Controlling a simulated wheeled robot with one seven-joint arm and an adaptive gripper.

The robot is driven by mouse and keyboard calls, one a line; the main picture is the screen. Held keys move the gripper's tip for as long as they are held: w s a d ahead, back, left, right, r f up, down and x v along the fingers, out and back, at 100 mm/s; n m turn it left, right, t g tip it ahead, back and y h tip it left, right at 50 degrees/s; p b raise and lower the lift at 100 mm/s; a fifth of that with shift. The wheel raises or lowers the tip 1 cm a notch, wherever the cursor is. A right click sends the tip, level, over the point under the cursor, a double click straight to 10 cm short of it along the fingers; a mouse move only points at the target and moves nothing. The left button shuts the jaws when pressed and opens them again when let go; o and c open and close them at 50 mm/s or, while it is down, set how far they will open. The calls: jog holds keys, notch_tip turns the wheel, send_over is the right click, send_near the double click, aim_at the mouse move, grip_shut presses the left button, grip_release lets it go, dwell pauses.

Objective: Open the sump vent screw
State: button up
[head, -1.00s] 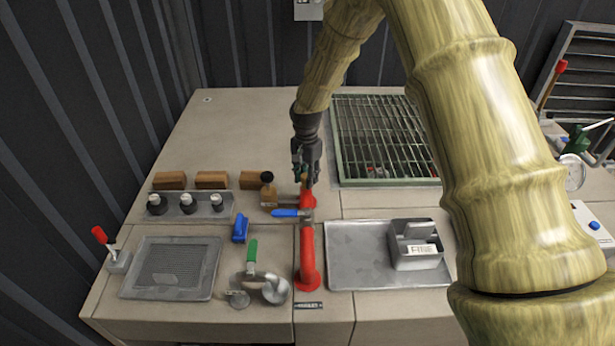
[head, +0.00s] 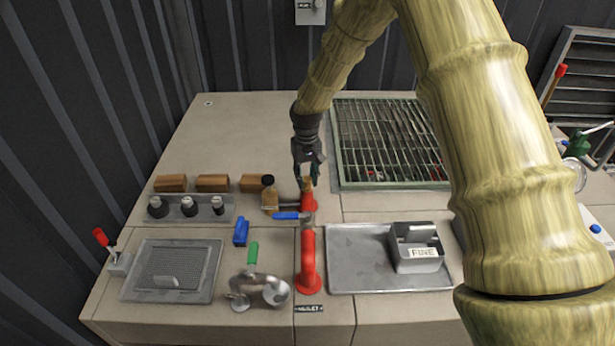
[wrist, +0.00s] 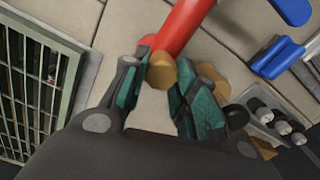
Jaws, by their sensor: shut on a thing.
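The brass vent screw (head: 307,183) is a small hexagonal knob at the far end of the red pipe (head: 309,262). In the wrist view the brass screw (wrist: 162,71) sits against the end of the red pipe (wrist: 183,24). My gripper (head: 307,174) comes down over the screw from behind and above. In the wrist view the teal-padded fingertips of my gripper (wrist: 161,84) are on both sides of the screw and shut on it. The fingers partly hide the screw in the head view. Its thread is not visible.
A blue valve lever (head: 287,215) crosses the pipe just in front. A brown bottle-like item (head: 269,197) stands close left. A green-framed grating (head: 336,165) lies right. A metal tray (head: 350,270) holds a grey caddy (head: 416,262). The bench behind left is clear.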

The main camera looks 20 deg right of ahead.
aim_at(307, 179)
jog(key=n, duration=0.5)
jog(key=shift+s+a+f+n, duration=0.1)
jog(key=shift+s+f+n, duration=0.2)
jog(key=n, duration=0.5)
jog(key=shift+n, duration=0.4)
jog(key=o, duration=1)
jog(key=shift+w+r+p, duration=0.1)
jog(key=shift+r+p, duration=0.1)
jog(key=shift+p, duration=0.1)
jog(key=shift+r, duration=0.2)
notch_tip(307, 179, up, 11)
jog(key=shift+r, duration=0.15)
